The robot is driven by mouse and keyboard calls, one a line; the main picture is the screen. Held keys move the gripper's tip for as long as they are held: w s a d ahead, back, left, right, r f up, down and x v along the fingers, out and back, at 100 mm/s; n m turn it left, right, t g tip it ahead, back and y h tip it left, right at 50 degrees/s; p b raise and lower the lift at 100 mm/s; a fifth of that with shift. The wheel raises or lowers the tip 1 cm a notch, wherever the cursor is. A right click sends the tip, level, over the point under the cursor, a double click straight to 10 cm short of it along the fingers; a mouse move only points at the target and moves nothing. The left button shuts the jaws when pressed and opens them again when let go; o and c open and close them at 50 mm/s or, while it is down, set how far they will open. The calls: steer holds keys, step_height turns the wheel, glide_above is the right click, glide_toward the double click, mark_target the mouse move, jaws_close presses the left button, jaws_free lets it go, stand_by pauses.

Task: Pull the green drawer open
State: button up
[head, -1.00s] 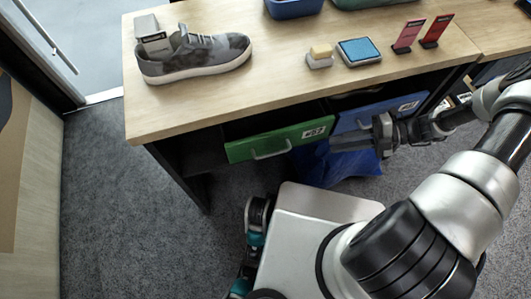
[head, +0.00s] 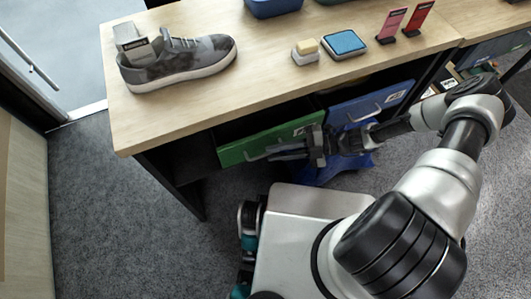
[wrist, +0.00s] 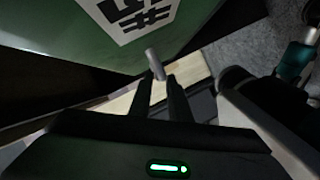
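The green drawer (head: 240,151) is under the left part of the desk, with a white label at its right end and a pale bar handle (head: 256,157). A dark gap shows above its front. My gripper (head: 278,151) is in front of the drawer at the handle, reaching in from the right. In the wrist view the green front (wrist: 60,35) with its label fills the upper left. The handle's end (wrist: 154,64) shows at the tips of my two dark fingers (wrist: 160,82). The fingers are apart with a gap between them; contact with the handle is not clear.
A blue drawer (head: 385,103) is just right of the green one, behind my arm, with blue material (head: 335,170) below it. On the desk (head: 190,110) are a grey sneaker (head: 180,65), a sponge brush (head: 306,50) and a blue pad (head: 345,43). The floor at left is clear.

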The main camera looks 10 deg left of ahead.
mark_target(266, 154)
steer(key=shift+x, duration=1.95)
jaws_close()
steer(key=shift+d, duration=0.15)
